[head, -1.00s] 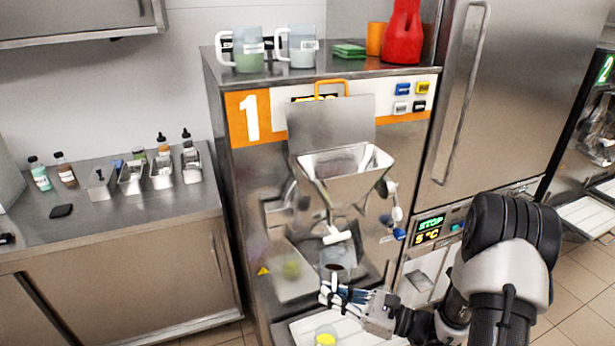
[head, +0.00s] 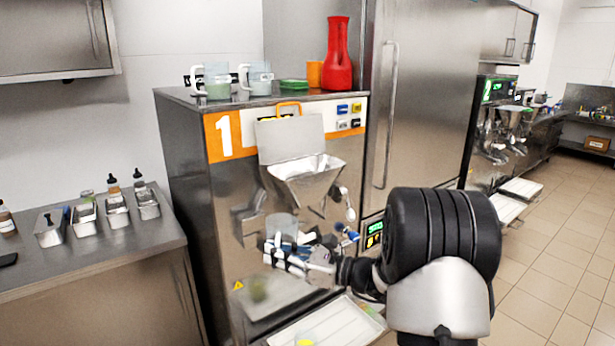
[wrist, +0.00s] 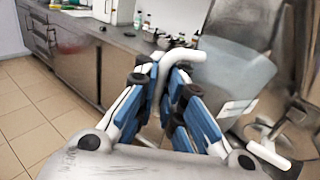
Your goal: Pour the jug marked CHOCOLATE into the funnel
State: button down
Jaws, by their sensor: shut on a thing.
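The funnel (head: 305,190) is a steel hopper with a raised lid on the front of the freezer marked 1. My gripper (head: 290,252) is in front of the freezer, below the funnel and a little to its left. It is shut on the white handle of a clear jug (head: 281,227), which looks roughly upright. The jug also shows in the wrist view (wrist: 232,70), with its handle between the blue and white fingers (wrist: 165,85). A small pale label is on its side, but I cannot read it. The jug's contents are hard to see now.
Two other jugs, left (head: 214,82) and right (head: 259,80), stand on the freezer top beside a red bottle (head: 338,65). A white tray (head: 330,328) sits low in front. A counter (head: 95,255) with small steel containers is at left.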

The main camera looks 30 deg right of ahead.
jog(key=w+d+r+m+t+h+b, duration=0.1)
jog(key=d+r, duration=0.3)
jog(key=r, duration=0.6)
jog(key=shift+d+m+t+h+b, duration=0.2)
jog(key=shift+m+t+h+b, duration=0.15)
jog(key=shift+h+b, duration=0.2)
jog(key=shift+r, duration=0.15)
